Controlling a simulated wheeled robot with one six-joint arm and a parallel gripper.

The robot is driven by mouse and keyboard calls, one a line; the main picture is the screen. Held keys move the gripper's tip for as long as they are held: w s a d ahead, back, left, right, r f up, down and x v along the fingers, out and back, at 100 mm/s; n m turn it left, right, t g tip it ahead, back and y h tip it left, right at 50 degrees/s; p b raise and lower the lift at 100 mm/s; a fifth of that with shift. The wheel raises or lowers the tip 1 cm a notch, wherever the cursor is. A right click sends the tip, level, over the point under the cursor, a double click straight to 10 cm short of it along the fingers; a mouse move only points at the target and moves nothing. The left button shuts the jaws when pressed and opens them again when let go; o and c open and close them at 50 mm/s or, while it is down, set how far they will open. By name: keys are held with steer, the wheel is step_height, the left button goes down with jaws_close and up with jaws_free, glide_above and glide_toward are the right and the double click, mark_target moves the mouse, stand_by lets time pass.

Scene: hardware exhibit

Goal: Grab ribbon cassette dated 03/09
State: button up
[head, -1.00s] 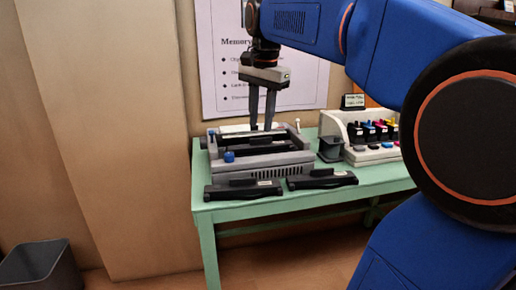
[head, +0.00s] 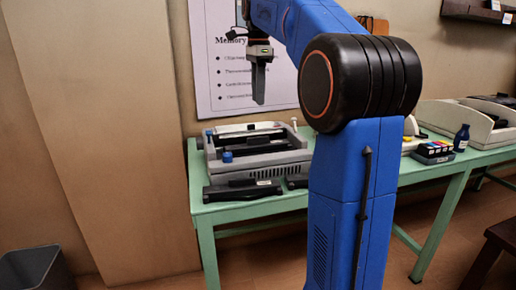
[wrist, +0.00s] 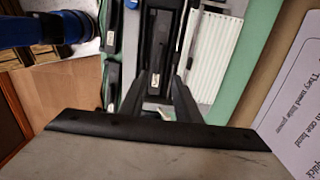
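Black ribbon cassettes with small white labels lie at the grey printer; their dates are too small to read. One cassette (head: 243,190) lies at the table's front edge. Another (head: 296,182) is beside it, partly hidden by my arm. A long black cassette or bar (wrist: 160,40) sits inside the open printer (head: 262,170), with a white label facing the wrist camera. My gripper (head: 258,100) points down above the printer, apart from it. In the wrist view my gripper (wrist: 157,92) has its fingers spread with nothing held, over the labelled black piece.
The green table (head: 225,212) carries the printer. To the right are an ink cartridge set (head: 433,153), a dark bottle (head: 461,138) and a pale tray (head: 450,113). A poster (head: 222,60) hangs behind my gripper. A bin (head: 35,272) stands at lower left.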

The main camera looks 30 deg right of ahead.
mark_target(259, 145)
step_height(259, 145, down, 13)
steer(key=shift+s+a+f, duration=0.1)
steer(key=shift+s+f, duration=0.05)
steer(key=shift+f, duration=0.05)
stand_by(0.5)
jaws_close()
